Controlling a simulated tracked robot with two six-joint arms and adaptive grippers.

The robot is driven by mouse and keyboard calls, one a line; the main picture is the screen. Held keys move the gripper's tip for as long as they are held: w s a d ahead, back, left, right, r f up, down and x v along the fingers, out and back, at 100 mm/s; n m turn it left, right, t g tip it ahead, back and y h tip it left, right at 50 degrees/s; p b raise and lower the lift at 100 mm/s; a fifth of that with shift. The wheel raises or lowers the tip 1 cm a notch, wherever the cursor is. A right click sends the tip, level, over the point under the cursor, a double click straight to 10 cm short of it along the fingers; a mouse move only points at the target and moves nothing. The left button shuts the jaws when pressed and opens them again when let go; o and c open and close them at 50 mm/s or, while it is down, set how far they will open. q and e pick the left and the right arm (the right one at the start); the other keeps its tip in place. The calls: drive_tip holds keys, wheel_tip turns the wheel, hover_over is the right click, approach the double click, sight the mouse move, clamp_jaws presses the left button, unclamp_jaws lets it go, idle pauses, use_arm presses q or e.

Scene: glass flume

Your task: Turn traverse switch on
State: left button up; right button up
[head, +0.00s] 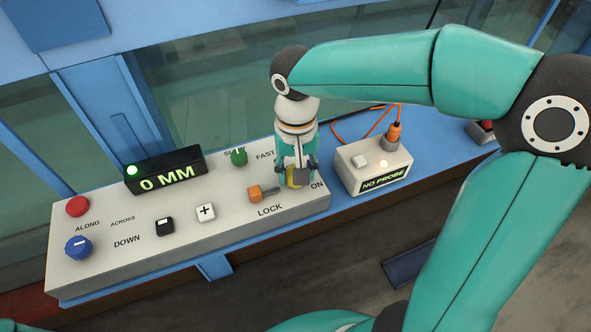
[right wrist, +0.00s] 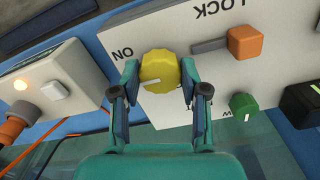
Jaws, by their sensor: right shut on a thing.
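The traverse switch is a yellow round knob (right wrist: 160,66) at the ON end of the grey control panel (head: 150,255). In the head view the yellow knob (head: 298,180) is mostly hidden by my right gripper (head: 296,168). In the right wrist view my right gripper (right wrist: 161,78) has one finger on each side of the knob and is shut on it. The knob's white mark points left in that view, a little below the printed ON. My left gripper is not in view.
An orange lever (head: 256,194) by LOCK and a green knob (head: 239,157) sit close to the gripper. A NO PROBE box (head: 365,170) with an orange cable stands to the right. The display (head: 166,171) reads 0 MM beside a lit green lamp (head: 131,170).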

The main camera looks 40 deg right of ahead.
idle(0.3)
drive_tip(key=o, duration=1.1)
drive_tip(key=shift+o, duration=0.2)
wheel_tip(320, 180, up, 12)
drive_tip(key=shift+f, duration=0.1)
